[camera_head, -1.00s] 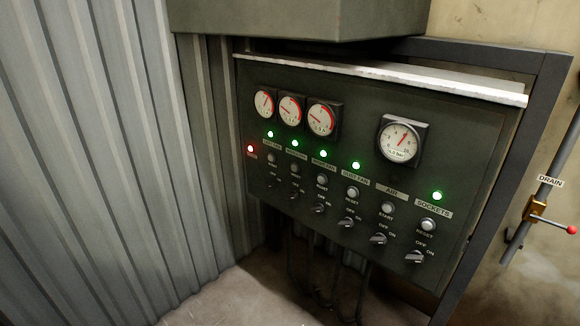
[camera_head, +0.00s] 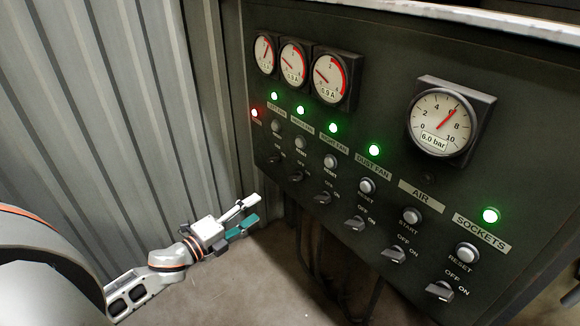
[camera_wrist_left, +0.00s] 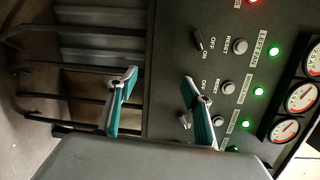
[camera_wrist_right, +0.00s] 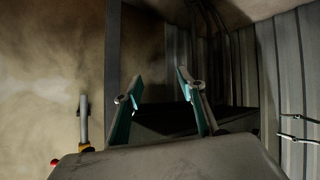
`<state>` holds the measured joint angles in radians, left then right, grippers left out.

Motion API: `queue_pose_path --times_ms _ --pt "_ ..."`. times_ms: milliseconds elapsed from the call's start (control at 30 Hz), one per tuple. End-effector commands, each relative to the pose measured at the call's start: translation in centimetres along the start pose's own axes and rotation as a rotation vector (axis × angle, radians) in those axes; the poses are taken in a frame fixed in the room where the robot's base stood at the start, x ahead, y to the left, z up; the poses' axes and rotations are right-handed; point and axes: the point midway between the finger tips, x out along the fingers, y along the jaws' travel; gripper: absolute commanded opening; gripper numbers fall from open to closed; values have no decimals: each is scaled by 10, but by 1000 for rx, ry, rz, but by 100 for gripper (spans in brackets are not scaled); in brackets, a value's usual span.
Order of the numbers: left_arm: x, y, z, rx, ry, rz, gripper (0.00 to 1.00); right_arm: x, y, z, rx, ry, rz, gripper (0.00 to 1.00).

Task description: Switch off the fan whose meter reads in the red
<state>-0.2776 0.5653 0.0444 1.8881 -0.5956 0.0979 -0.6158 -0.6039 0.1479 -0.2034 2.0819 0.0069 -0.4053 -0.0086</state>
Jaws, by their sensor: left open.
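The dark control panel (camera_head: 400,160) has three small round meters at upper left. The left meter (camera_head: 264,52) has its needle swung steeply up toward the red band; its digits are unreadable. The middle meter (camera_head: 294,64) and right meter (camera_head: 332,74) both read 0.9 A, needles pointing left of the red. The left fan switch (camera_head: 272,160) is leftmost in the knob row; it shows in the left wrist view (camera_wrist_left: 198,38). My left gripper (camera_head: 247,215) is open and empty, below and left of the knobs. My right gripper (camera_wrist_right: 155,92) is open and empty, seen only by its wrist camera.
Neighbouring knobs are the middle fan switch (camera_head: 295,176), right fan switch (camera_head: 322,197) and dust fan switch (camera_head: 354,222). A larger air gauge (camera_head: 438,122) reads 6.0 bar. Several green lamps and one red lamp (camera_head: 255,113) glow. A corrugated wall (camera_head: 130,110) bounds the left.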

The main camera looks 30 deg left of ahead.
Motion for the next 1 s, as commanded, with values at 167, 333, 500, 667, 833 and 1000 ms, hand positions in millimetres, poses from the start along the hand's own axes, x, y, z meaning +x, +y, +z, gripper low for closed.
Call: queue_pose_path --times_ms 167,333,500,667,833,1000 --pt "36 -38 56 619 92 -107 50 10 -9 40 -8 -44 -11 40" --pt "47 -65 76 891 124 -151 50 12 -9 45 -12 -49 -11 40" --pt "56 -74 78 933 125 -161 50 11 -8 42 -14 -44 -9 40" --pt "75 -76 75 930 123 -162 50 12 -8 42 -13 -45 -10 40" --pt "97 -78 71 928 122 -161 50 12 -8 43 -13 -46 -10 40" --pt "114 -78 68 927 122 -160 50 12 -8 42 -13 -44 -10 40"
